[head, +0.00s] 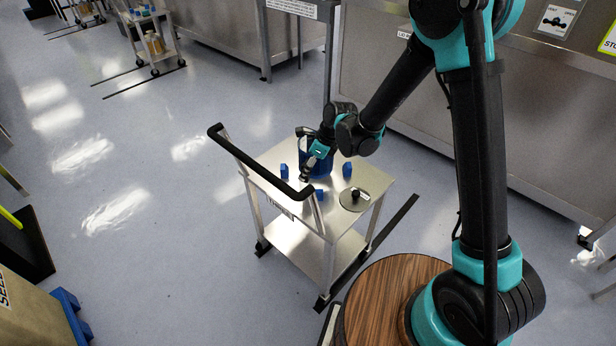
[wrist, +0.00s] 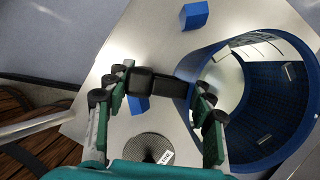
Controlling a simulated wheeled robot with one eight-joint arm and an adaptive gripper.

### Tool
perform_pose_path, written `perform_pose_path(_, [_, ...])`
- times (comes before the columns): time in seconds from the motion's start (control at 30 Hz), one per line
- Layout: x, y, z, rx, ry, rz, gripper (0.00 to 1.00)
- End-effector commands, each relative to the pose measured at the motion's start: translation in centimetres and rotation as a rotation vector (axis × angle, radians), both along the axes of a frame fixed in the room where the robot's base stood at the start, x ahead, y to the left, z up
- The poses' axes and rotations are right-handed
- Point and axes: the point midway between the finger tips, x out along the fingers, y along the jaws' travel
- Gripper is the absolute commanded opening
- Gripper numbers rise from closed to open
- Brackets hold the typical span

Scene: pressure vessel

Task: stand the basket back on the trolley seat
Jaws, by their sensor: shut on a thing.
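The basket (head: 316,163) is a blue, open-topped cylinder with a black side handle (wrist: 165,86). In the wrist view the basket (wrist: 290,125) fills the right side, its open mouth facing the camera. My gripper (wrist: 160,92) is shut on the handle, one finger on each side; it also shows in the head view (head: 310,170). The basket is at the trolley top (head: 268,176), among the blue seat blocks, with one block (head: 284,171) to its left and another (head: 347,170) to its right. I cannot tell whether its base touches the top.
A round lid (head: 355,201) with a black knob lies at the trolley's right corner. The trolley's black push handle (head: 258,163) rises at the front left. Steel tanks (head: 235,35) line the back. The floor left of the trolley is clear.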

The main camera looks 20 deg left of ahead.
Motion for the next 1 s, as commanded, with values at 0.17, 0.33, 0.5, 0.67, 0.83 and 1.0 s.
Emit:
perform_pose_path(0.17, [0.0, 0.0, -0.9, 0.000, 0.000, 0.000, 0.02])
perform_pose_path(0.33, [0.0, 0.0, -2.9, 0.000, 0.000, 0.000, 0.02])
perform_pose_path(0.5, [0.0, 0.0, -4.2, 0.000, 0.000, 0.000, 0.03])
perform_pose_path(0.67, [0.0, 0.0, -4.2, 0.000, 0.000, 0.000, 0.02])
perform_pose_path(0.83, [0.0, 0.0, -4.2, -0.001, 0.000, 0.000, 0.74])
perform_pose_path(1.0, [0.0, 0.0, -4.2, 0.000, 0.000, 0.000, 0.74])
